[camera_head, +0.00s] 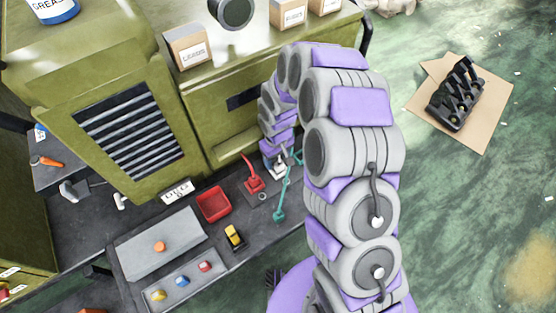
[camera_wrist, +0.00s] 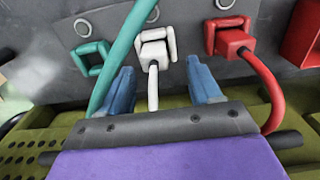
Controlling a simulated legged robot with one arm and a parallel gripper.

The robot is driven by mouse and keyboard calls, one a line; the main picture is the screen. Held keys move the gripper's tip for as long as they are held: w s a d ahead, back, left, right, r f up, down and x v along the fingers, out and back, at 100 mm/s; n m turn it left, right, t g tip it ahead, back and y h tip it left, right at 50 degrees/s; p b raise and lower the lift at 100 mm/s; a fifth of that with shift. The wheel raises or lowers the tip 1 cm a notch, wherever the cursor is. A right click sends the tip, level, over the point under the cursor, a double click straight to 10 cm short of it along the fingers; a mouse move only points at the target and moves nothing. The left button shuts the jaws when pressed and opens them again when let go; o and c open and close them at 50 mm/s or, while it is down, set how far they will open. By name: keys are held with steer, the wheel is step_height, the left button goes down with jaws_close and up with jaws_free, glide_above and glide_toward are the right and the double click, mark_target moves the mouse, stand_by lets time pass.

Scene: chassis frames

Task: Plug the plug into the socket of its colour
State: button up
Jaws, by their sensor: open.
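My gripper (camera_wrist: 161,68) is open, with one blue finger on each side of the white cable. A red plug (camera_wrist: 230,40) with a red cable lies to the right; it also shows in the head view (camera_head: 254,184). In the head view my arm covers much of the gripper area.
A red tray (camera_head: 213,205) and a yellow-and-black object (camera_head: 234,237) sit on the bench. A grey panel (camera_head: 150,235) bears an orange knob; small yellow, blue and red parts lie in front. A green cabinet (camera_head: 125,135) stands behind.

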step_height(320, 180, up, 8)
steer(key=d+p, duration=0.1)
step_height(320, 180, up, 7)
glide_above(280, 163)
steer(key=s+d, duration=0.2)
steer(key=s, duration=0.2)
steer(key=s+d+r+m, duration=0.2)
steer(key=s+d+r, duration=0.2)
steer(key=s, duration=0.5)
steer(key=s+d+r+m+g, duration=0.1)
steer(key=s+d+r, duration=0.3)
steer(key=s, duration=0.6)
steer(key=s+d+r+m, duration=0.3)
steer(key=s+r, duration=0.3)
steer(key=s, duration=0.3)
steer(key=shift+s+d+m+g, duration=0.15)
steer(key=shift+d+m+g, duration=0.25)
steer(key=shift+d, duration=0.05)
